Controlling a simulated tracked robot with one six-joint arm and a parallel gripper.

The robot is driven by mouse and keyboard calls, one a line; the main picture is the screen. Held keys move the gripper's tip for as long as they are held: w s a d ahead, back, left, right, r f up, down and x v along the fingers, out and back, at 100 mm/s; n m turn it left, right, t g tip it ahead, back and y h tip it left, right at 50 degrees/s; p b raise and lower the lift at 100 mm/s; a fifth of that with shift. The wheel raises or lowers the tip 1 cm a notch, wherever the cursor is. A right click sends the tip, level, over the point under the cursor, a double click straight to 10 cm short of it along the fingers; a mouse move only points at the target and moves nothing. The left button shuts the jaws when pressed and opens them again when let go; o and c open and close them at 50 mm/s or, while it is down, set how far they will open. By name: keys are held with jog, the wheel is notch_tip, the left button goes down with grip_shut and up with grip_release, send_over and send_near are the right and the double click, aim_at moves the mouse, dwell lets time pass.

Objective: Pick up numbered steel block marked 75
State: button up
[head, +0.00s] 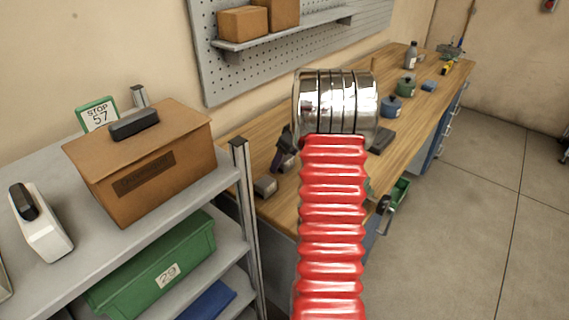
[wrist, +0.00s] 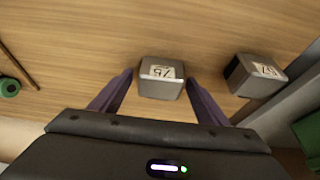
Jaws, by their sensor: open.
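The steel block marked 75 (wrist: 161,79) sits on the wooden bench in the wrist view, its label tilted toward the camera. My gripper (wrist: 159,77) is open, with one dark purple finger on each side of the block. The fingertips are close to its sides; I cannot tell whether either touches. In the head view my gripper (head: 286,154) shows only partly, behind my arm, low over the bench. The block marked 75 is not clearly seen there.
A second steel block (wrist: 255,76), its number looking like 57 or 67, sits to the right near the bench edge. A grey shelf unit (head: 230,183) with a brown box (head: 140,165) stands left of the bench (head: 240,140). A green reel (wrist: 9,87) lies at far left.

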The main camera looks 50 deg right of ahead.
jog(key=shift+c, duration=0.2)
jog(key=c, duration=1.4)
